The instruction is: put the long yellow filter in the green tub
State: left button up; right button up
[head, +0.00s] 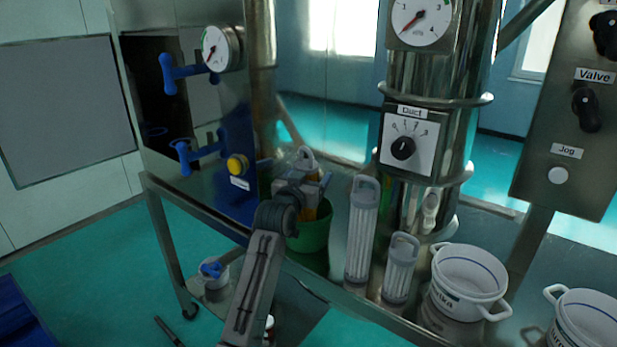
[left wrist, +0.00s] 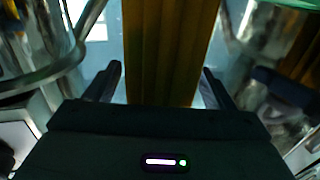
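The yellow filter (left wrist: 160,50), pleated, stands between the fingers of my left gripper (left wrist: 161,75) in the left wrist view, with the fingertips against its sides. In the head view its grey handle (head: 306,158) rises behind my left gripper (head: 302,190), and a little of its yellow body shows over the green tub (head: 312,240). The tub stands on the metal table, partly hidden by my left arm. Whether the filter's lower end is inside the tub or above it is hidden. My right gripper is not in view.
Two white filters, one taller (head: 361,235) and one shorter (head: 400,270), stand right of the tub. White buckets (head: 468,285) stand farther right. A steel column (head: 425,150) rises behind them. A cabinet with blue handles (head: 195,150) is at left.

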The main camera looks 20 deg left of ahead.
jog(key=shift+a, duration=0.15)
pick_arm(q)
jog(key=shift+s, duration=0.1)
jog(key=s+b, duration=0.3)
jog(key=s, duration=0.8)
jog(key=shift+s+a, duration=0.35)
jog(key=shift+a, duration=0.05)
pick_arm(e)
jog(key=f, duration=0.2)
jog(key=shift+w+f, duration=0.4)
pick_arm(q)
jog(key=shift+r, duration=0.1)
